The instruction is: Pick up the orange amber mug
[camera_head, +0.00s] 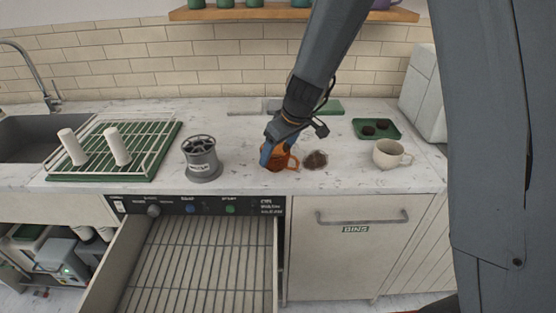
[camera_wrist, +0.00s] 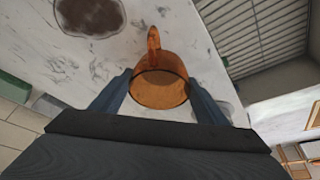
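The orange amber mug (camera_head: 277,163) stands upright on the marble counter near its front edge, partly hidden by my gripper in the head view. My gripper (camera_head: 266,152) reaches down over it from behind. In the wrist view the mug (camera_wrist: 160,87) sits between the two fingers of my gripper (camera_wrist: 160,88), with its handle pointing up in the picture. The fingers are spread, one on each side of the mug. Whether either finger touches the mug I cannot tell.
A dark spill (camera_head: 315,160) lies right of the mug. A white mug (camera_head: 390,154) and a green tray (camera_head: 392,135) stand farther right. A grey slotted holder (camera_head: 202,160) and a drying rack (camera_head: 150,130) stand left. An open drawer (camera_head: 195,262) juts out below the counter.

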